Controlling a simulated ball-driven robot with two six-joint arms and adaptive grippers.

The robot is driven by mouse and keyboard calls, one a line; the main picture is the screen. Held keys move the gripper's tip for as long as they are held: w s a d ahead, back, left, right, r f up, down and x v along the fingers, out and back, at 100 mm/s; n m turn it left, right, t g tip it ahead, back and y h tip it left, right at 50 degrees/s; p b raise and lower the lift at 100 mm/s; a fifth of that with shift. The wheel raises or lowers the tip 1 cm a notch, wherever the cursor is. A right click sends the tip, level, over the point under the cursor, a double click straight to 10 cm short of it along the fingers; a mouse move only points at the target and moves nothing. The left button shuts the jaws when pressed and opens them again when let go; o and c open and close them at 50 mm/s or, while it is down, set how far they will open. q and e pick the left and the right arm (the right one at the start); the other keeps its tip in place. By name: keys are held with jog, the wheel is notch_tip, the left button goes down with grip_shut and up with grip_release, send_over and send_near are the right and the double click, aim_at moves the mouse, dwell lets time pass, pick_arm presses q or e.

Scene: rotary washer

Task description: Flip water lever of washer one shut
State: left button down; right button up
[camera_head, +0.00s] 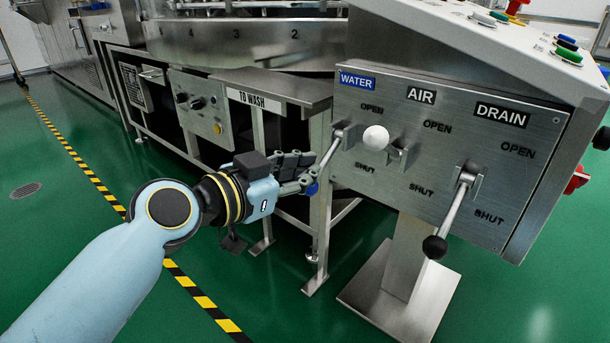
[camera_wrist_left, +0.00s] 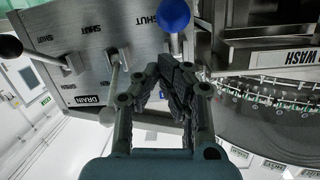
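The water lever (camera_head: 328,152) hangs down and outward from its pivot under the blue WATER label (camera_head: 357,81), leaning the same way as the drain lever, toward the SHUT side. Its blue knob (camera_head: 313,189) is partly hidden behind my left fingers. My left gripper (camera_head: 307,178) is beside the knob. In the left wrist view the fingers (camera_wrist_left: 162,66) come together at the tips with nothing between them, and the blue knob (camera_wrist_left: 173,14) shows just beyond, apparently apart from them. My right gripper is not in view.
The air lever's white knob (camera_head: 376,137) points outward on the OPEN side, close right of the water lever. The drain lever's black knob (camera_head: 434,247) hangs low toward SHUT. A steel table (camera_head: 272,84) stands behind my left gripper. Green floor (camera_head: 275,300) is clear below.

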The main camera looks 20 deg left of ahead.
pick_arm(q)
jog(key=s+a+f+b, duration=0.2)
jog(key=s+a+f, duration=0.1)
jog(key=s, duration=0.5)
jog(key=shift+a+f, duration=0.15)
jog(key=shift+a, duration=0.05)
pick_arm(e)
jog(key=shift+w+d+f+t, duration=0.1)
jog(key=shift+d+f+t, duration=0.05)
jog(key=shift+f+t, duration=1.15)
pick_arm(q)
jog(key=shift+s, duration=0.1)
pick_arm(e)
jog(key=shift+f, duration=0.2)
